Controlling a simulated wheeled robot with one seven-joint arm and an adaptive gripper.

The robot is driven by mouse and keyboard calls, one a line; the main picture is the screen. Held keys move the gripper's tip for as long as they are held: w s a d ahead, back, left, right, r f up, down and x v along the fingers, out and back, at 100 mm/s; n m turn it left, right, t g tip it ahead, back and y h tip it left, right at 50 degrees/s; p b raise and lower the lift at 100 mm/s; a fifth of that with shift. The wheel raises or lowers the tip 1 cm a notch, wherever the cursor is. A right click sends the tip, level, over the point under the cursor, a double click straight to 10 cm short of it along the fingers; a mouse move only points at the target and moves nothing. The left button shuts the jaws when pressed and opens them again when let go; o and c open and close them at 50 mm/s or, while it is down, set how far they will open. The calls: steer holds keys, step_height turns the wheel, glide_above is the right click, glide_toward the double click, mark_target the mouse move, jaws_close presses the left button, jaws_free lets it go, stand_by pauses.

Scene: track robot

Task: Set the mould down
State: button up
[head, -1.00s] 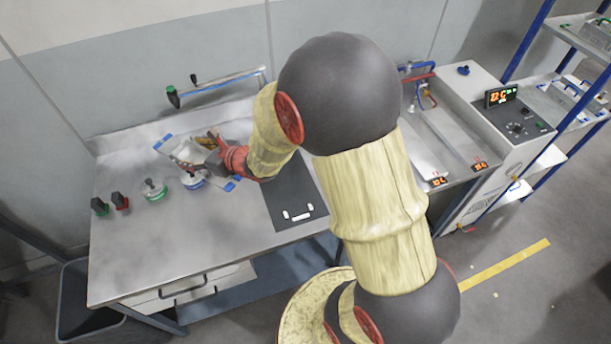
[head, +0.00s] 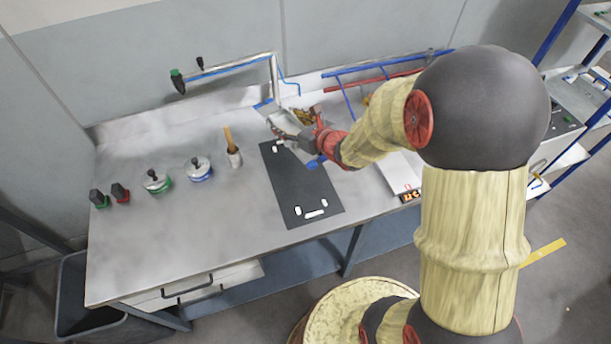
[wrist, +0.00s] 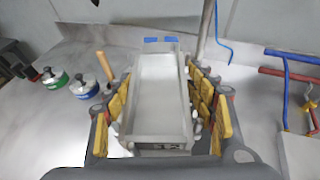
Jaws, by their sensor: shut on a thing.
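The mould is a pale metal trough with blue ends; it fills the middle of the wrist view (wrist: 158,95) and shows partly in the head view (head: 284,122). My gripper (head: 308,132) is shut on it, with yellow-padded fingers along both long sides in the wrist view (wrist: 160,85). The mould looks roughly level and empty inside. It is at the far end of a dark mat (head: 305,185) with white corner marks, towards the back of the bench. My gripper hides part of it. I cannot tell whether its underside touches anything.
A green-banded pot (head: 157,183), a blue-banded pot (head: 200,169) and a wooden-handled brush (head: 232,150) stand left of the mat. A pipe (head: 230,70) crosses behind. Blue and red pipes (head: 375,80) run at the right. The bench front left is clear.

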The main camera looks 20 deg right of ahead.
steer(key=s+f+n+g+y+b, duration=0.2)
steer(key=s+f+n+y+b, duration=0.15)
steer(key=s, duration=0.45)
steer(key=s+f+n+g+y+b, duration=0.1)
steer(key=s+f+n+y+b, duration=0.2)
steer(key=s, duration=0.5)
steer(key=b, duration=0.5)
glide_above(298, 174)
steer(key=shift+m+h, duration=0.45)
steer(key=f, duration=1)
steer(key=shift+s, duration=0.4)
steer(key=shift+w+f, duration=0.15)
steer(key=shift+f, duration=0.15)
steer(key=shift+w+d+f+b, duration=0.1)
steer(key=shift+w+f+b, duration=0.1)
steer(key=shift+f+b, duration=1.25)
steer(key=shift+f, duration=0.25)
steer(key=shift+f, duration=0.15)
steer(key=o, duration=1.7)
